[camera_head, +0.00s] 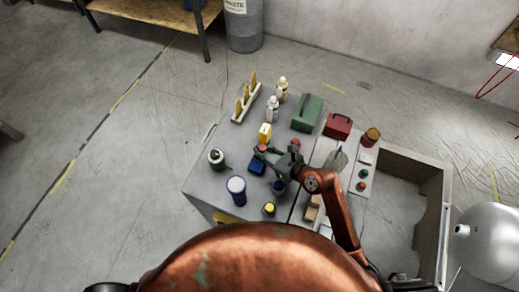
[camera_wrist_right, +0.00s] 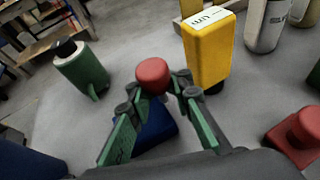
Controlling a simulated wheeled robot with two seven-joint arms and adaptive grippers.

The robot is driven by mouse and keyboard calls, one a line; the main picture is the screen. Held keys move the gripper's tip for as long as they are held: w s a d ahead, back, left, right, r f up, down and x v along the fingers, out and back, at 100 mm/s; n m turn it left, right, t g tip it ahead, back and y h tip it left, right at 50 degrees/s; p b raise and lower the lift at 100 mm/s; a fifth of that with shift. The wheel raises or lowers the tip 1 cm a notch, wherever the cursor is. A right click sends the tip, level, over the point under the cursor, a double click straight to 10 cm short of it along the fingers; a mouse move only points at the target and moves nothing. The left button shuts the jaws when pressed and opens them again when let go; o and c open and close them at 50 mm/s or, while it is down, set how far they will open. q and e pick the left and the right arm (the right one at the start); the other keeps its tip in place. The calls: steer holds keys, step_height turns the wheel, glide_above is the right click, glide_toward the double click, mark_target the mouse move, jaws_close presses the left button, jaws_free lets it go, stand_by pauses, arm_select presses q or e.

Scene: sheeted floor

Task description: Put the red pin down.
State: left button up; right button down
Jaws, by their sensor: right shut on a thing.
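The red pin (camera_wrist_right: 152,76) shows in the right wrist view as a rounded red head between the fingertips. My right gripper (camera_wrist_right: 153,84) is shut on it. In the head view the red pin (camera_head: 262,148) is a small red spot at the tip of my right gripper (camera_head: 266,152), over the middle of the grey table (camera_head: 215,180). A blue block (camera_wrist_right: 157,130) lies below and behind the fingers in the wrist view. I cannot tell how high the pin is above the table. My left gripper is not in view.
A yellow bottle (camera_wrist_right: 207,50) stands close right of the fingers and a green-and-white canister (camera_wrist_right: 80,70) to the left. A white-lidded blue jar (camera_head: 236,190), green box (camera_head: 307,112) and red box (camera_head: 338,126) stand on the table. Bare table shows between the canister and the fingers.

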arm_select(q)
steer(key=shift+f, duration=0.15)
arm_select(e)
steer(key=shift+f, duration=0.5)
steer(key=shift+f, duration=0.1)
steer(key=c, duration=1.7)
jaws_free()
steer(key=shift+c, duration=0.2)
steer(key=shift+r, duration=0.2)
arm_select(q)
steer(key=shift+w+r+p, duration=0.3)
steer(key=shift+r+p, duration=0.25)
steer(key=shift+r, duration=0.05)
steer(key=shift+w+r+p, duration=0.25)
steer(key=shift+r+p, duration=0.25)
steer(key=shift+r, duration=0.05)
arm_select(e)
steer(key=r+v, duration=0.1)
steer(key=v, duration=1.1)
